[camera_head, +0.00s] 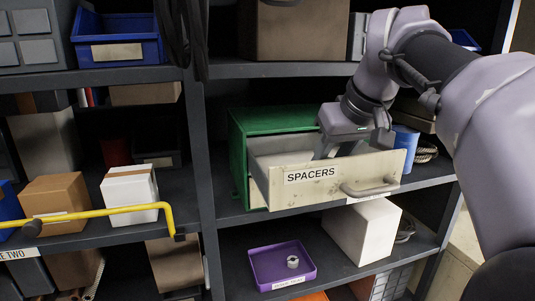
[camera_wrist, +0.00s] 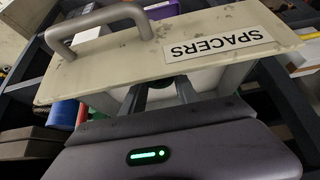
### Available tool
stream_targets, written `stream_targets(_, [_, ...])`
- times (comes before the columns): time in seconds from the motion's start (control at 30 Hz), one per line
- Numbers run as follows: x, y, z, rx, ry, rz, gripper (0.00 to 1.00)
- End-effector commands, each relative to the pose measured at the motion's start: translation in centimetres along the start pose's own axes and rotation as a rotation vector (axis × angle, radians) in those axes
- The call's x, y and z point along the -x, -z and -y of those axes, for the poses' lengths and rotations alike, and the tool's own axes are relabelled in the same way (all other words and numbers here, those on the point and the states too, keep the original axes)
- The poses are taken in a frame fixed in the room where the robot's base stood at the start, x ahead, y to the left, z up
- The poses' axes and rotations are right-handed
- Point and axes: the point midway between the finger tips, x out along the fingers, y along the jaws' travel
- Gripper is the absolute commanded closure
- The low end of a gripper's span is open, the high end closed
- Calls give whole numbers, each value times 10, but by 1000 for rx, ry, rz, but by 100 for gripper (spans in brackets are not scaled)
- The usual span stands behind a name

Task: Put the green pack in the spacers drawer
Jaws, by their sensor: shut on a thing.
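The spacers drawer (camera_head: 330,181) has a cream front with a SPACERS label and a bar handle. It is pulled out of a green cabinet (camera_head: 240,150) on the middle shelf. Its front also shows, upside down, in the wrist view (camera_wrist: 150,50). My gripper (camera_wrist: 165,88) points down into the open drawer, behind the front panel, with its fingertips low inside. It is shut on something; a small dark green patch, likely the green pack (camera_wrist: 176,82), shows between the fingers. The pack is hidden in the head view, and I cannot tell whether it touches the drawer floor.
A blue cylinder (camera_head: 405,140) stands right of the drawer. A white box (camera_head: 363,230) and a purple tray (camera_head: 283,266) with a grey nut-like part sit on the shelf below. A yellow bar (camera_head: 105,212) crosses the left. The shelf above closely overhangs the drawer.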

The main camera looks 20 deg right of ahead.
Motion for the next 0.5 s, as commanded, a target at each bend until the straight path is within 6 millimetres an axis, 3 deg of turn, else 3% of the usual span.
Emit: stream_targets(0.5, [-8, -5, 0, 0, 0, 0, 100])
